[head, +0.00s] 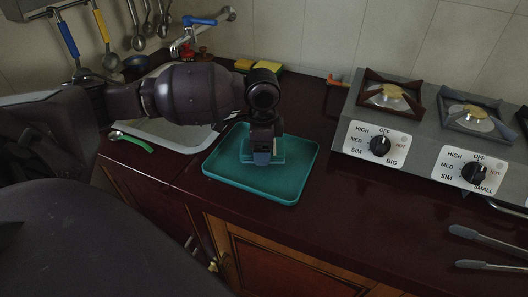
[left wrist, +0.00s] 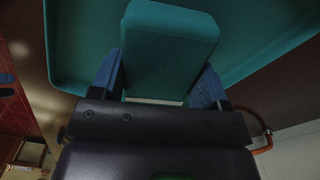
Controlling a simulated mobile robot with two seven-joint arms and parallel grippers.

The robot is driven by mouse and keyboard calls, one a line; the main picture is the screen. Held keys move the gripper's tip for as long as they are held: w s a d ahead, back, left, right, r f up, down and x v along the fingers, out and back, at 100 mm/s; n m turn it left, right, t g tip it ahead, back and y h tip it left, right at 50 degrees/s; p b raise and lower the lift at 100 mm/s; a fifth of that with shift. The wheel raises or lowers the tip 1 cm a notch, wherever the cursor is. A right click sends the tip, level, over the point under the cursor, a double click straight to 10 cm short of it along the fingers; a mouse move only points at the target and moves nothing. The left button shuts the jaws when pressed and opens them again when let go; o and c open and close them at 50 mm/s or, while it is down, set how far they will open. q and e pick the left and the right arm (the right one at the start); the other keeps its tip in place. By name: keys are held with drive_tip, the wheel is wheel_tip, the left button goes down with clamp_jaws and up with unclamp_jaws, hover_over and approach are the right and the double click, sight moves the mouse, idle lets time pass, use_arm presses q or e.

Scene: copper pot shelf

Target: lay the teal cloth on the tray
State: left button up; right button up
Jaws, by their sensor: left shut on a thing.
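The teal tray (head: 290,185) lies on the dark red counter, to the right of the sink. My left gripper (head: 262,157) is over the tray and points down. It is shut on the teal cloth (head: 278,147), a folded block that is partly hidden by the fingers in the head view. In the left wrist view the cloth (left wrist: 172,48) sits between the two blue fingertips, with the tray (left wrist: 75,45) behind it. I cannot tell whether the cloth touches the tray floor. My right gripper is in neither view.
Tongs (head: 488,240) lie at the lower right. The sink (head: 175,135), a green-handled utensil (head: 135,142) and yellow sponges (head: 267,66) are left of and behind the tray. Counter between tray and stove is clear.

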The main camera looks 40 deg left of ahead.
use_arm(q)
drive_tip(key=shift+f, duration=0.95)
drive_tip(key=o, duration=0.8)
